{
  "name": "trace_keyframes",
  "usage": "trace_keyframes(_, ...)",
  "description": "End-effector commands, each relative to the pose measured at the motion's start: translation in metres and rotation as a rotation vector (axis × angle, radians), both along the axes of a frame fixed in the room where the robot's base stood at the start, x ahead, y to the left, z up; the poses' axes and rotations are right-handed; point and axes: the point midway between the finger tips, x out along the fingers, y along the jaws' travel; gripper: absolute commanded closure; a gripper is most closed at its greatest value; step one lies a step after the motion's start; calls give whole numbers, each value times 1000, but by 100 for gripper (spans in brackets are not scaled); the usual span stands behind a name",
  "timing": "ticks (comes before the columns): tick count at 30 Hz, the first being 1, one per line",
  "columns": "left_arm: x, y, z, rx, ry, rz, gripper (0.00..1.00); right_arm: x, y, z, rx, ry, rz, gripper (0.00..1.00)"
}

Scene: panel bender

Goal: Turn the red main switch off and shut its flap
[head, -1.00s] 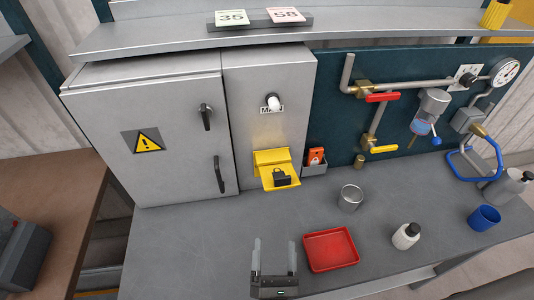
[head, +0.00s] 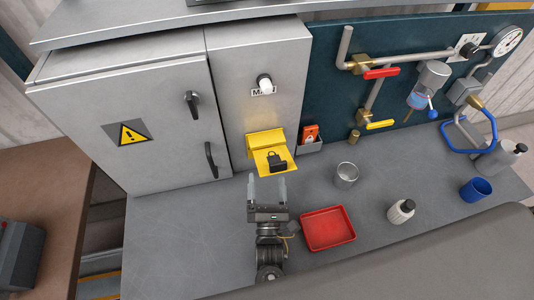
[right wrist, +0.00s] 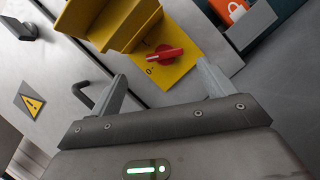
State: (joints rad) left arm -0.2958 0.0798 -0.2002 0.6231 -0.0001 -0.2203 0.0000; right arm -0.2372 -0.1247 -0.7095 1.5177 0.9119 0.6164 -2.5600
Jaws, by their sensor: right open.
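The yellow flap (head: 265,170) stands out from the narrow grey cabinet, raised, with a black padlock shape on its upper face. In the right wrist view the flap (right wrist: 95,22) sits above a yellow plate (right wrist: 182,70) carrying the red main switch (right wrist: 158,55). A 0 mark shows near the knob's left end; I cannot tell which position it is set to. The flap hides the switch in the head view. My right gripper (head: 267,188) is open and empty, just in front of and below the flap, its fingers pointing at the plate. My left gripper is not in view.
An orange padlock card (head: 310,132) sits in a grey holder right of the flap. The large cabinet door (head: 130,130) has black handles. The bench at left is clear.

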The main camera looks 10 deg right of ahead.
Motion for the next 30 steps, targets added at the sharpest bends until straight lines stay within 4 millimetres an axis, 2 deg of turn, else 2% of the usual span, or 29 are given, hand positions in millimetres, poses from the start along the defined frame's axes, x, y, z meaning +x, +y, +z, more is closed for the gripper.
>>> trace_keyframes(1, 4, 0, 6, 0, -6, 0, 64, 12, -3, 4, -2, -2, -2, 18)
trace_keyframes(6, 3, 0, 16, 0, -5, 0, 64, 46, -10, 8, 0, -2, -1, 18)
trace_keyframes(12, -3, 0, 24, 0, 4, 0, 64, 71, -16, 15, 1, -1, 0, 18)
trace_keyframes(18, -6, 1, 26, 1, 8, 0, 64, 81, -19, 16, 0, 1, -1, 18)
trace_keyframes(26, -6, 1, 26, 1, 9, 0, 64, 82, -19, 16, 1, 0, 0, 18)
trace_keyframes(30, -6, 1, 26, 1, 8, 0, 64, 81, -19, 16, 1, 0, 0, 35)
